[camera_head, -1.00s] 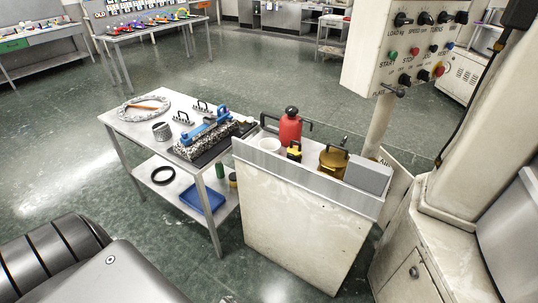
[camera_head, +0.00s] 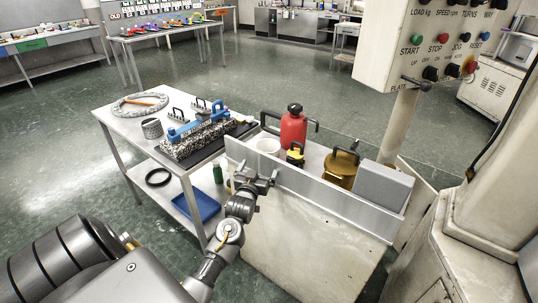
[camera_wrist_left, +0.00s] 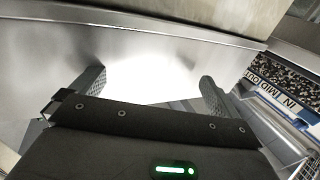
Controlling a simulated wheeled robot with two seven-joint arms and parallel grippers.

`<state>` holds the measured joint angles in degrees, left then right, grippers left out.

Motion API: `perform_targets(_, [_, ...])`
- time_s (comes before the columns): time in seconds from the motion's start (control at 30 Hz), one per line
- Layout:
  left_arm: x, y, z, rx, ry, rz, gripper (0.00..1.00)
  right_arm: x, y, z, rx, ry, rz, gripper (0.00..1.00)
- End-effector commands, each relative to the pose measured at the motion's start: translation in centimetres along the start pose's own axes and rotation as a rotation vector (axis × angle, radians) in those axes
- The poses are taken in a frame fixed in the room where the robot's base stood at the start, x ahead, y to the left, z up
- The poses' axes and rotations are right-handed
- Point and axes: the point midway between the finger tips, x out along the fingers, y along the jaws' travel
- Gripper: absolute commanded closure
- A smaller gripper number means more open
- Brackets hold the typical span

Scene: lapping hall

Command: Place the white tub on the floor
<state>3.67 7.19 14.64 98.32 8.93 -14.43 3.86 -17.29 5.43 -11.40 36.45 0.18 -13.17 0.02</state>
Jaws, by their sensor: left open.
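The white tub (camera_head: 268,146) stands upright on the top of the cream cabinet (camera_head: 310,250), behind its raised metal front edge, at the left end. My left gripper (camera_head: 262,174) is open and empty in front of that edge, just below and in front of the tub. In the left wrist view my left gripper (camera_wrist_left: 152,76) has its two fingers well apart, facing a bright, pale metal surface. I cannot make out the tub in that view. My right gripper is not in view.
A red canister (camera_head: 293,130), a yellow-black item (camera_head: 295,154), a brass pot (camera_head: 341,170) and a grey box (camera_head: 383,187) share the cabinet top. A steel cart (camera_head: 120,120) stands left. A control panel (camera_head: 430,50) hangs at upper right. Open green floor (camera_head: 290,75) lies behind.

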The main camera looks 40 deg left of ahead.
Motion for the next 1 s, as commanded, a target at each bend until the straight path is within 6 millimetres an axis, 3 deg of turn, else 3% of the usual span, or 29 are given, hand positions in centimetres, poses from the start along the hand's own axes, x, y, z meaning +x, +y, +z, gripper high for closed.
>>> perform_targets(0.2, [3.2, 0.1, 0.0, 0.000, 0.000, 0.001, 0.00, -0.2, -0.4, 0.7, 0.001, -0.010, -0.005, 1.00])
perform_targets(0.47, [4.0, 0.2, 0.0, 0.000, 0.000, 0.003, 0.00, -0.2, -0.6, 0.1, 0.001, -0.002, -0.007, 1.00])
perform_targets(0.8, [8.3, 0.1, 0.3, 0.001, 0.000, 0.003, 0.00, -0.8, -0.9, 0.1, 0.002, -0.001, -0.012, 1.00])
perform_targets(1.0, [9.0, 0.1, 0.3, 0.001, -0.001, 0.003, 0.00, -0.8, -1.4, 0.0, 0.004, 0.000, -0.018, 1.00])
